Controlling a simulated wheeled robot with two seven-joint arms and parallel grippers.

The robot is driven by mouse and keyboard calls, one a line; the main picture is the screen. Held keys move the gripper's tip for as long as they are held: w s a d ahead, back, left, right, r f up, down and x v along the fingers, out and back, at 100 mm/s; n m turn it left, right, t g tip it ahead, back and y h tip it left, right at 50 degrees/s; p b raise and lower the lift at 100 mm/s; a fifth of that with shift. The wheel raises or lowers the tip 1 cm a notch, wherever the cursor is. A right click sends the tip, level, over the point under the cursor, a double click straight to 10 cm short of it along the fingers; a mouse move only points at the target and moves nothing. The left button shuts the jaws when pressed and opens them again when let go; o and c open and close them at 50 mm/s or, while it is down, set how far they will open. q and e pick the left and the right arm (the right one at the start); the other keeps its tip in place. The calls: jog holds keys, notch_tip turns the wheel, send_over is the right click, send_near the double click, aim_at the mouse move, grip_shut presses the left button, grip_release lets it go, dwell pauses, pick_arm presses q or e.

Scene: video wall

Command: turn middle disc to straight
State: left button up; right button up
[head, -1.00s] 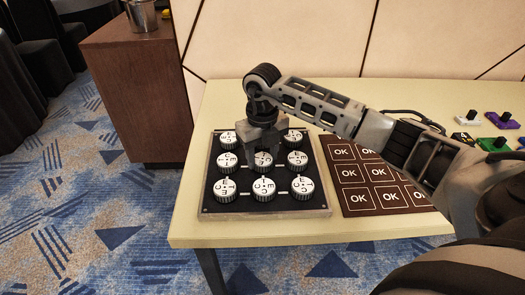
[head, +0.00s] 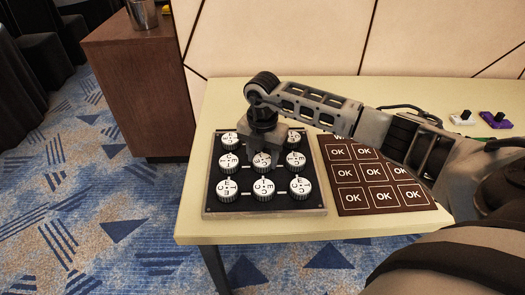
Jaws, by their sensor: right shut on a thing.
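The middle disc (head: 262,162) is a white round knob with dark letters, in the centre of a grid of several like discs on a black panel (head: 264,209). The panel lies on the pale table. My right gripper (head: 263,158) points down from above and is shut on the middle disc, with its fingers at the disc's sides. The gripper hides part of the disc's letters and most of the disc behind it. My left gripper is not in view.
A brown board with OK squares (head: 365,212) lies to the right of the panel. White (head: 463,118) and purple (head: 496,120) pieces with black knobs stand at the far right. A wooden cabinet (head: 142,85) with a metal bucket (head: 141,13) is at the left.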

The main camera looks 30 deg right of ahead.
aim_at(263, 160)
jog(key=m+p, duration=0.1)
jog(key=m, duration=0.1)
jog(key=shift+r+m, duration=0.15)
jog(key=shift+m, duration=0.15)
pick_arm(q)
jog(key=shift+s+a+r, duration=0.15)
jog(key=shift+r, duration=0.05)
pick_arm(e)
jog(key=shift+w+m, duration=0.1)
jog(key=shift+m, duration=0.2)
jog(key=shift+d+m, duration=0.1)
jog(key=shift+m, duration=0.2)
jog(key=o, duration=1)
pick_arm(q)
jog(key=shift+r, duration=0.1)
pick_arm(e)
notch_tip(263, 160, up, 16)
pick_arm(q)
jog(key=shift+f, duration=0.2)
pick_arm(e)
jog(key=shift+f, duration=0.2)
